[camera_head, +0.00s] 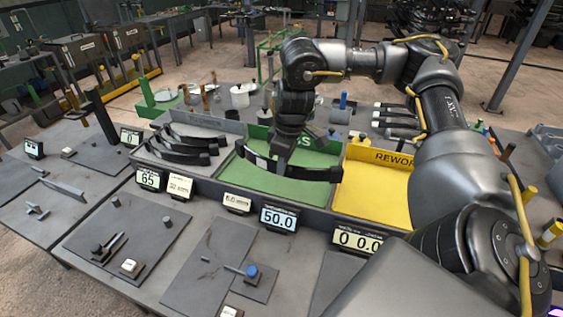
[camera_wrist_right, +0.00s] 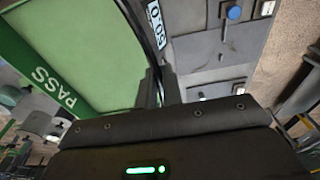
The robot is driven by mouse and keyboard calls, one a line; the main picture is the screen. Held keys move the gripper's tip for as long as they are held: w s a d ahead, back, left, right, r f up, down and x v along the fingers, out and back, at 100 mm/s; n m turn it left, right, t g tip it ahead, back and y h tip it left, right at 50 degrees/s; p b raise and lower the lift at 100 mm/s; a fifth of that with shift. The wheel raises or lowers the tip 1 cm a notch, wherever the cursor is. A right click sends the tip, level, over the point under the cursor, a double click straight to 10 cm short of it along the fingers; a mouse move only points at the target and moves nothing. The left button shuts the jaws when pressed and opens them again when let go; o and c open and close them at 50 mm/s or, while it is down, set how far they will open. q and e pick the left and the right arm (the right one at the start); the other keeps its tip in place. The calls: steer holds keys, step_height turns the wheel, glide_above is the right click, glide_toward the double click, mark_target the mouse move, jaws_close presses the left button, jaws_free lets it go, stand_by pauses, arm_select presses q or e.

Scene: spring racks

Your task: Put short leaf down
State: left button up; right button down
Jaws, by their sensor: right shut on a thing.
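The short leaf (camera_head: 318,174) is a dark, curved strip with thicker ends. My right gripper (camera_head: 284,160) is shut on it near its middle and holds it over the green tray marked PASS (camera_head: 237,168). In the head view I cannot tell whether the leaf touches the tray floor. In the right wrist view the leaf (camera_wrist_right: 142,28) shows as a thin dark curve beside the green tray (camera_wrist_right: 80,50), partly hidden by my gripper (camera_wrist_right: 168,88). My left gripper is not in view.
A yellow REWORK tray (camera_head: 375,200) stands to the right of the green one. Several dark leaves (camera_head: 190,147) lie on a grey rack at the left. Displays, one reading 50.0 (camera_head: 279,218), line the front edge. The green floor around the leaf looks clear.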

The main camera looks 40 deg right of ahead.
steer(key=s+d, duration=0.2)
steer(key=d, duration=0.1)
steer(key=b, duration=0.1)
glide_above(276, 176)
steer(key=shift+n, duration=0.3)
steer(key=f, duration=1)
steer(key=shift+s, duration=0.35)
steer(key=shift+w+f, duration=0.1)
steer(key=shift+f, duration=1.05)
steer(key=shift+w+d+f, duration=0.1)
steer(key=shift+f, duration=0.45)
